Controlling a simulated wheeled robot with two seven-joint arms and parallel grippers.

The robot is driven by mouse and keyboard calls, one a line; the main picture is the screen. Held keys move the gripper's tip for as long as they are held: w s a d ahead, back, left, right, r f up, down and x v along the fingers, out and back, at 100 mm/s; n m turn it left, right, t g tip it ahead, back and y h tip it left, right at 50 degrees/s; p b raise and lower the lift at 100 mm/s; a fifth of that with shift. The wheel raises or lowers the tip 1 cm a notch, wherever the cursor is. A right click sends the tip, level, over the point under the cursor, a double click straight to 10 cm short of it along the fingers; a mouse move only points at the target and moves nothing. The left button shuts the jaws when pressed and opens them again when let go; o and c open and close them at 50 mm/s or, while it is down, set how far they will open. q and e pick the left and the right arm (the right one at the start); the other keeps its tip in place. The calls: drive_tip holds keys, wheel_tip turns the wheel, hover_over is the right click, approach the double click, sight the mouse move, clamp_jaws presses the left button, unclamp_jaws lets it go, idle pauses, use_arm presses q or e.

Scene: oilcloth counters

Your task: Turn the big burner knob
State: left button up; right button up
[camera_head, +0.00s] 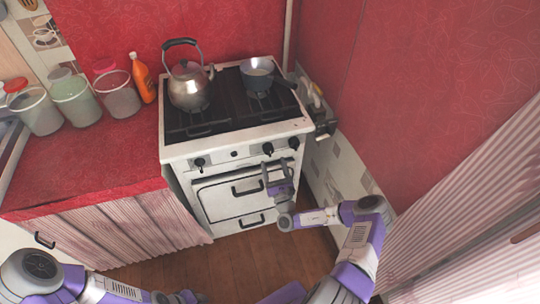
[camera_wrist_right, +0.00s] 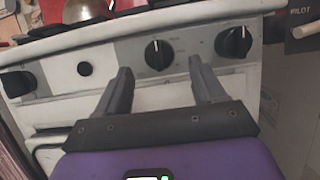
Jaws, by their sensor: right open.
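The white stove's front panel (camera_head: 220,157) carries black knobs: a left knob (camera_head: 199,162), a middle-right knob (camera_head: 268,148) and a far-right knob (camera_head: 293,142). I cannot read which one is the big burner's. My right gripper (camera_head: 275,166) is open and empty in front of the panel, just below the middle-right knob. In the right wrist view that knob (camera_wrist_right: 158,54) shows between and beyond the two fingertips (camera_wrist_right: 160,68), with no visible contact. The far-right knob (camera_wrist_right: 233,42) is just right of the right finger. My left arm is at lower left; its fingers are out of frame.
A small black button (camera_wrist_right: 85,69) sits left of the middle-right knob. A kettle (camera_head: 189,88) and a pot (camera_head: 257,75) stand on the stove. The oven handle (camera_head: 247,187) is below the panel. Jars and an orange bottle (camera_head: 143,80) stand on the red counter (camera_head: 90,160).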

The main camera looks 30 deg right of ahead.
sight(269, 155)
drive_tip(key=b+x, duration=0.1)
drive_tip(key=x, duration=0.4)
drive_tip(key=shift+a, duration=0.1)
drive_tip(key=c, duration=1)
drive_tip(key=m+h+p, duration=0.1)
drive_tip(key=m+p, duration=0.1)
drive_tip(key=m, duration=0.1)
drive_tip(key=m+g+h+p, duration=0.1)
drive_tip(key=m+h+p, duration=0.1)
drive_tip(key=shift+a+r+m+p, duration=0.1)
drive_tip(key=shift+a+m+p, duration=0.05)
drive_tip(key=shift+m+p, duration=0.25)
drive_tip(key=m+g+h+p, duration=0.1)
drive_tip(key=m+p, duration=0.1)
drive_tip(key=m, duration=0.1)
drive_tip(key=m+g+p, duration=0.1)
drive_tip(key=m, duration=0.2)
drive_tip(key=shift+h+p, duration=0.35)
drive_tip(key=shift+h, duration=0.05)
drive_tip(key=shift+m+g, duration=0.3)
drive_tip(key=shift+m, duration=0.1)
drive_tip(key=o, duration=1)
